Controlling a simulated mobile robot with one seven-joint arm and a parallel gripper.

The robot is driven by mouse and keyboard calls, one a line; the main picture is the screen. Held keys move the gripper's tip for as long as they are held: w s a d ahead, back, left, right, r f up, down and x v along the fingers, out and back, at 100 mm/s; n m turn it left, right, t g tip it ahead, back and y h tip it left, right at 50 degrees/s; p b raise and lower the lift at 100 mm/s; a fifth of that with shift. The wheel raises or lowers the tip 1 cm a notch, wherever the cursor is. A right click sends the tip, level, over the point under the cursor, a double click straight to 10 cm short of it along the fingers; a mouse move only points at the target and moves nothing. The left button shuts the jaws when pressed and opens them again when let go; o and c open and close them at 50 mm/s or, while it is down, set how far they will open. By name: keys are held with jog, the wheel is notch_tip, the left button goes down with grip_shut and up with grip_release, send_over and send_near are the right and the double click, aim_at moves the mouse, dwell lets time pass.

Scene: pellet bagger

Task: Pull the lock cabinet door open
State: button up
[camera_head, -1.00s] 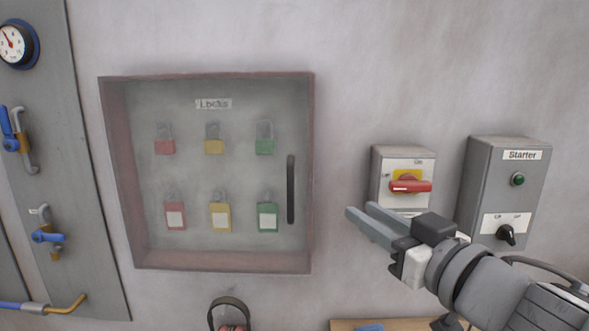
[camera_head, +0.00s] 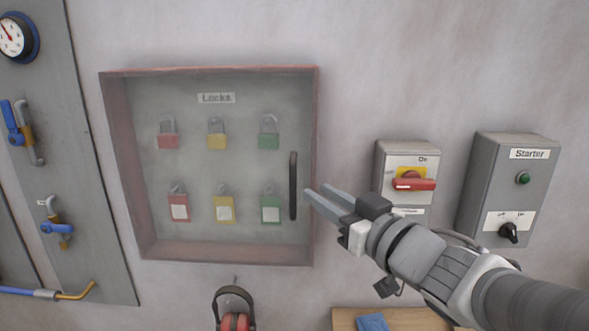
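The lock cabinet (camera_head: 224,257) hangs on the wall with a reddish frame. Its clear door (camera_head: 218,160) is shut, and padlocks in red, yellow and green show behind it under a "Locks" label. A dark vertical handle (camera_head: 293,186) sits at the door's right side. My gripper (camera_head: 311,194) points left, with its fingertips just right of the handle's lower part in the picture. Its two grey fingers are slightly apart with nothing seen between them. I cannot tell whether a fingertip touches the handle or the frame.
A switch box (camera_head: 407,176) with a red and yellow rotary switch and a Starter box (camera_head: 508,187) are on the wall to the right. Ear defenders (camera_head: 235,309) hang below the cabinet. A blue cloth (camera_head: 373,322) lies on a wooden surface (camera_head: 410,318) at the bottom.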

aim_at(295, 178)
jog(key=x, duration=0.9)
jog(key=shift+w+a, duration=0.1)
jog(key=shift+w, duration=0.15)
grip_shut()
dwell(1.1)
